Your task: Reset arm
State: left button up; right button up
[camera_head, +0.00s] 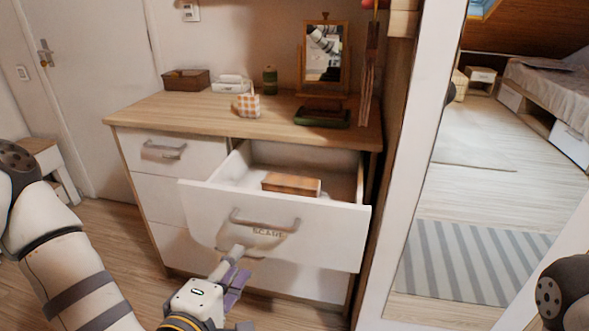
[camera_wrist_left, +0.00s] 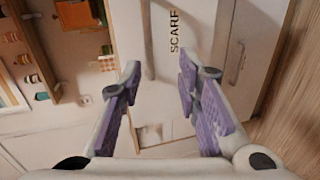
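My left gripper (camera_head: 238,272) is just in front of the pulled-out top right drawer (camera_head: 200,215) of the dresser, low near its handle (camera_head: 262,222). In the left wrist view the left gripper (camera_wrist_left: 160,80) shows its two purple-padded fingers spread apart, with nothing between them. The drawer front, marked "SCARF", fills the space beyond the fingers, and the fingers look clear of the handle (camera_wrist_left: 148,45). A brown box (camera_head: 291,184) lies inside the open drawer. My right gripper is not in view; only a dark rounded part of my own body shows at the lower right.
A large mirror (camera_head: 470,190) stands at right. Wood floor is open at left.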

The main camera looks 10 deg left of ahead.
pick_arm(q)
jog(key=s+d+f+m+g+h+p, duration=0.1)
jog(key=s+d+f+m+g+h, duration=0.15)
jog(key=s+f+m+g, duration=0.95)
jog(key=s+a+f+m+g+y, duration=0.1)
jog(key=s+a+f+m+g, duration=0.1)
jog(key=s, duration=1)
jog(key=s+a+f+m+g+y+p, duration=0.1)
jog(key=s+a, duration=0.4)
jog(key=s, duration=0.7)
notch_tip(320, 180, down, 3)
jog(key=m+g+y, duration=0.1)
jog(key=g, duration=0.1)
jog(key=shift+g, duration=0.3)
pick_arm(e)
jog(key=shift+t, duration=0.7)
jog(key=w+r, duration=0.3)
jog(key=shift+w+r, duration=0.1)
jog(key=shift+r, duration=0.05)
pick_arm(q)
jog(key=shift+w+r+y, duration=0.1)
jog(key=shift+w+y, duration=0.05)
jog(key=shift+y, duration=0.1)
